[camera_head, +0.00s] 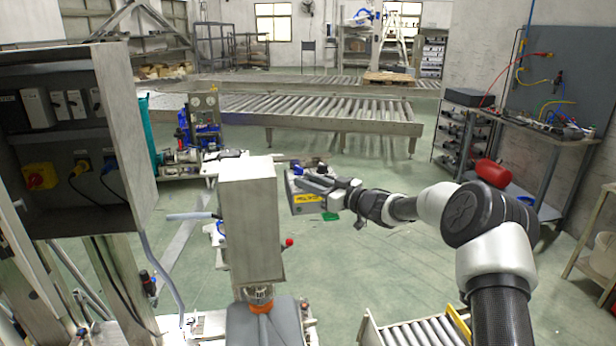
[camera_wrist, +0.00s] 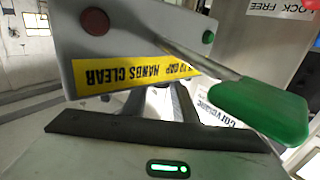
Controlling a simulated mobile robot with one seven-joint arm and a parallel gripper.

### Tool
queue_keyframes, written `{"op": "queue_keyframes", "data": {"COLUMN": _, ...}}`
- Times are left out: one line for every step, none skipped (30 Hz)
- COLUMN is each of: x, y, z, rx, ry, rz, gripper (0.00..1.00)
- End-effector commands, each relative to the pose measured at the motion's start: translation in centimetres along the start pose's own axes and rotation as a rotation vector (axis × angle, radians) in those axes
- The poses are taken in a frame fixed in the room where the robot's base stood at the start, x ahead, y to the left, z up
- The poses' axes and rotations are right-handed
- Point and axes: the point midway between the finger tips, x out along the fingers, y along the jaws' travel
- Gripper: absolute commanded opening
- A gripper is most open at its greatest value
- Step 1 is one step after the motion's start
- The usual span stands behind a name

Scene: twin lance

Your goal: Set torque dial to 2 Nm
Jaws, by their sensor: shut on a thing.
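My gripper (camera_head: 322,184) reaches in from the right to a grey box (camera_head: 308,208) beside the grey column. In the wrist view, its dark fingers (camera_wrist: 165,98) run under the lower edge of the grey panel (camera_wrist: 130,45), which hides their tips. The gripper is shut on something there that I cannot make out. I cannot pick out the torque dial or its scale in either view. The panel has a yellow label (camera_wrist: 100,73), upside down, reading HANDS CLEAR. A lever with a green handle (camera_wrist: 258,110) crosses in front at the right.
The panel carries a red button (camera_wrist: 95,21) and a green button (camera_wrist: 208,37). A LOCK FREE sign (camera_wrist: 285,9) is at the upper right. The grey column (camera_head: 250,225) stands close left of the box. An open electrical cabinet (camera_head: 130,120) is at the left.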

Motion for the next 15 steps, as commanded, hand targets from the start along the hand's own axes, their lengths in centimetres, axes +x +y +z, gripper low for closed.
{"op": "queue_keyframes", "data": {"x": 0.0, "y": 0.12, "z": -0.33, "rx": -0.002, "ry": 0.005, "rz": 0.002, "gripper": 0.03}}
{"op": "queue_keyframes", "data": {"x": 0.0, "y": 0.12, "z": -0.33, "rx": -0.002, "ry": 0.005, "rz": 0.003, "gripper": 0.03}}
{"op": "queue_keyframes", "data": {"x": 0.01, "y": 0.11, "z": -0.33, "rx": -0.002, "ry": 0.005, "rz": 0.003, "gripper": 0.03}}
{"op": "queue_keyframes", "data": {"x": 0.0, "y": 0.11, "z": -0.33, "rx": -0.002, "ry": 0.005, "rz": 0.003, "gripper": 0.03}}
{"op": "queue_keyframes", "data": {"x": 0.01, "y": 0.11, "z": -0.33, "rx": -0.002, "ry": 0.005, "rz": 0.003, "gripper": 0.03}}
{"op": "queue_keyframes", "data": {"x": 0.01, "y": 0.1, "z": -0.33, "rx": -0.003, "ry": 0.005, "rz": 0.003, "gripper": 0.32}}
{"op": "queue_keyframes", "data": {"x": 0.01, "y": 0.1, "z": -0.31, "rx": -0.003, "ry": 0.005, "rz": 0.003, "gripper": 0.37}}
{"op": "queue_keyframes", "data": {"x": 0.01, "y": 0.09, "z": -0.29, "rx": -0.002, "ry": 0.004, "rz": 0.003, "gripper": 0.42}}
{"op": "queue_keyframes", "data": {"x": 0.0, "y": 0.08, "z": -0.25, "rx": -0.002, "ry": 0.004, "rz": 0.003, "gripper": 0.44}}
{"op": "queue_keyframes", "data": {"x": 0.01, "y": 0.07, "z": -0.22, "rx": -0.002, "ry": 0.003, "rz": 0.002, "gripper": 0.44}}
{"op": "queue_keyframes", "data": {"x": 0.01, "y": 0.06, "z": -0.19, "rx": -0.002, "ry": 0.003, "rz": 0.002, "gripper": 0.44}}
{"op": "queue_keyframes", "data": {"x": 0.01, "y": 0.05, "z": -0.16, "rx": -0.002, "ry": 0.003, "rz": 0.002, "gripper": 0.44}}
{"op": "queue_keyframes", "data": {"x": 0.01, "y": 0.04, "z": -0.14, "rx": -0.001, "ry": 0.002, "rz": 0.002, "gripper": 0.44}}
{"op": "queue_keyframes", "data": {"x": 0.01, "y": 0.03, "z": -0.12, "rx": -0.001, "ry": 0.002, "rz": 0.002, "gripper": 0.44}}
{"op": "queue_keyframes", "data": {"x": 0.01, "y": 0.03, "z": -0.1, "rx": -0.001, "ry": 0.002, "rz": 0.002, "gripper": 0.44}}
